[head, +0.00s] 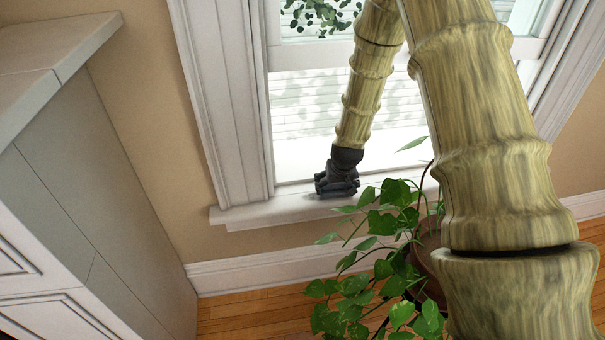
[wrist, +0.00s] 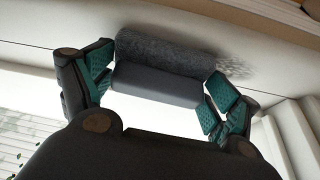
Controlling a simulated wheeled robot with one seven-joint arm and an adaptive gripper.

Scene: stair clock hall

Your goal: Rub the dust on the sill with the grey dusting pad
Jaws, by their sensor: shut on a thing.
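My gripper (wrist: 163,82) is shut on the grey dusting pad (wrist: 157,84), with one teal-lined finger at each end of it. The pad has a smooth grey body and a darker, fuzzy face turned to the sill. In the wrist view the white sill (wrist: 60,38) lies right by the fuzzy face; I cannot tell whether they touch. A speckled grey dust patch (wrist: 236,70) shows on the sill beside the pad's right end; the pad may hide part of it. In the head view my gripper (head: 337,186) is low over the window sill (head: 262,213), and the pad cannot be made out.
A leafy green plant (head: 375,275) in a brown pot (head: 428,265) stands in front of the sill, close to the right of my gripper. The window (head: 300,100) rises behind. A grey-and-white cabinet (head: 90,230) stands at the left. The sill's left end is clear.

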